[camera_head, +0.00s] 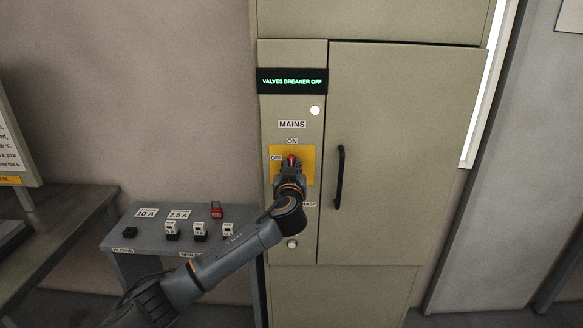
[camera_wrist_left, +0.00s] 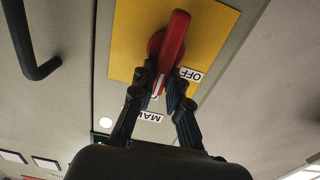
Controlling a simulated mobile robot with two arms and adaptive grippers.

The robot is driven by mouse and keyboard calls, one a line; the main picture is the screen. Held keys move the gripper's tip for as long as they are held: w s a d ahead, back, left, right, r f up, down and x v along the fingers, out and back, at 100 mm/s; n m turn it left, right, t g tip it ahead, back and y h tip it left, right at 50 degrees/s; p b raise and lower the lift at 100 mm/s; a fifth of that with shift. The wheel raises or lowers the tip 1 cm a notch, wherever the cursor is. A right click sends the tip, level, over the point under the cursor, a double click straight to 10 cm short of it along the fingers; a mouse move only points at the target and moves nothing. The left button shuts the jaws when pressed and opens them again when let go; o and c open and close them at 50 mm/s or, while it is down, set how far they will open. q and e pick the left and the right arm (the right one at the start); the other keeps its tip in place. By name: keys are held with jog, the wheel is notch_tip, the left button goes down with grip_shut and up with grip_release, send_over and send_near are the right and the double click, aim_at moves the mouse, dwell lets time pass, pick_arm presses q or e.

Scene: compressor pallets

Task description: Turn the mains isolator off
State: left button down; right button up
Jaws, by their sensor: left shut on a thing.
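The mains isolator has a red handle (camera_head: 291,158) on a yellow plate (camera_head: 307,156) on the beige cabinet front, under the MAINS and ON labels. In the left wrist view, which is upside down, the red handle (camera_wrist_left: 174,38) stands close to upright, slightly tilted, with its gripped end towards the MAINS label. The OFF label (camera_wrist_left: 191,75) is beside it. My left gripper (camera_head: 289,170) is shut on the handle; its fingers (camera_wrist_left: 162,88) are on either side of it. The gripper hides the lower part of the plate in the head view. My right gripper is not in view.
A display (camera_head: 292,81) reads VALVES BREAKER OFF, above a white lamp (camera_head: 315,110). A black door handle (camera_head: 339,176) sticks out to the right. A grey bench (camera_head: 133,238) with fuse blocks and a red padlock (camera_head: 216,209) stands at the left.

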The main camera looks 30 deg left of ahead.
pick_arm(q)
jog(key=shift+s+a+f+n+b, duration=0.2)
jog(key=shift+a+f+n+b, duration=0.15)
jog(key=shift+n+b, duration=2.05)
jog(key=shift+s+a+f+n+b, duration=0.25)
jog(key=shift+n+b, duration=1)
jog(key=shift+n, duration=2.3)
jog(key=shift+s+a+f+n+b, duration=0.1)
jog(key=shift+a+f+n+b, duration=0.35)
jog(key=shift+n+b, duration=1.95)
jog(key=shift+d+f+n+p, duration=0.1)
jog(key=shift+n+p, duration=0.45)
jog(key=shift+n, duration=0.1)
jog(key=c, duration=1.3)
grip_release()
notch_tip(320, 180, up, 9)
jog(key=shift+r, duration=0.5)
